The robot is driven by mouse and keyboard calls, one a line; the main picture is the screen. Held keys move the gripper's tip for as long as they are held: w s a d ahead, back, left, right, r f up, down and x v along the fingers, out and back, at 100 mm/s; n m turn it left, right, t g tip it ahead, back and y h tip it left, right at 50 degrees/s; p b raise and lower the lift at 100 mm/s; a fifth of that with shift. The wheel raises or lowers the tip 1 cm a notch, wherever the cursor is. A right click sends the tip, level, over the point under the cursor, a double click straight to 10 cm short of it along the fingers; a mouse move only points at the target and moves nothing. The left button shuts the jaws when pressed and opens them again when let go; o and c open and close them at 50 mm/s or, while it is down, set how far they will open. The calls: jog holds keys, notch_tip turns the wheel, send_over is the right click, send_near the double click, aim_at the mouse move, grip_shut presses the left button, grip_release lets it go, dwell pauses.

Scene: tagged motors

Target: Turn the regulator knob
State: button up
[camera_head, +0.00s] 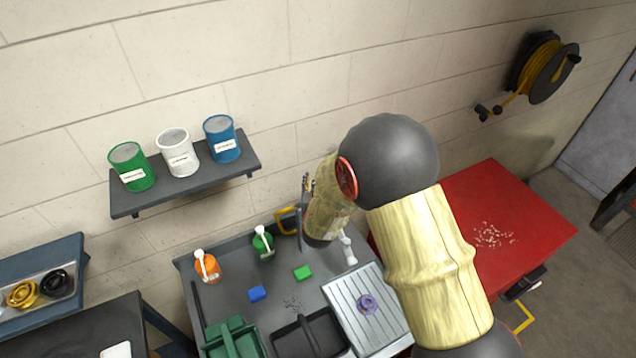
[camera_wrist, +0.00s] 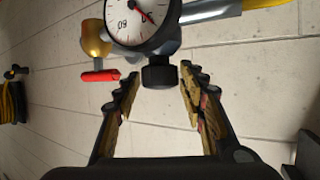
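The black regulator knob (camera_wrist: 160,73) shows at the top middle of the wrist view, below a round white pressure gauge (camera_wrist: 136,18) with a red needle. My gripper (camera_wrist: 158,80) is open, with one finger on each side of the knob. Gaps show between the knob and both fingertips, so neither is seen touching it. In the head view my gripper (camera_head: 307,184) is near the wall above the back of the workbench. I cannot make out the knob there.
A brass fitting (camera_wrist: 95,42) with a red lever (camera_wrist: 100,76) sits left of the gauge. The bench (camera_head: 236,292) carries an orange bottle (camera_head: 207,267), a green bottle (camera_head: 263,243) and trays. A wall shelf (camera_head: 190,187) with three cans is to the left.

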jog(key=shift+o, duration=0.4)
jog(key=shift+s, duration=0.1)
jog(key=v, duration=1.1)
jog(key=shift+s+r, duration=0.2)
jog(key=shift+s, duration=0.15)
jog(key=s+a+f+n+g+y, duration=0.1)
jog(key=s+a+f+g+y, duration=0.2)
jog(key=s+f, duration=0.4)
jog(key=s+a+f+n+g+b, duration=0.2)
jog(key=s+g+b, duration=0.3)
jog(key=s, duration=0.4)
jog(key=s+d+m+h+b, duration=0.1)
jog(key=s+d+b, duration=0.5)
jog(key=d+b, duration=0.3)
jog(key=s+d+r+m+h+b, duration=0.1)
jog(key=s+d+b, duration=0.5)
jog(key=d+b, duration=0.4)
jog(key=shift+d+r+b, duration=0.25)
jog(key=shift+d+b, duration=0.05)
jog(key=shift+b, duration=0.9)
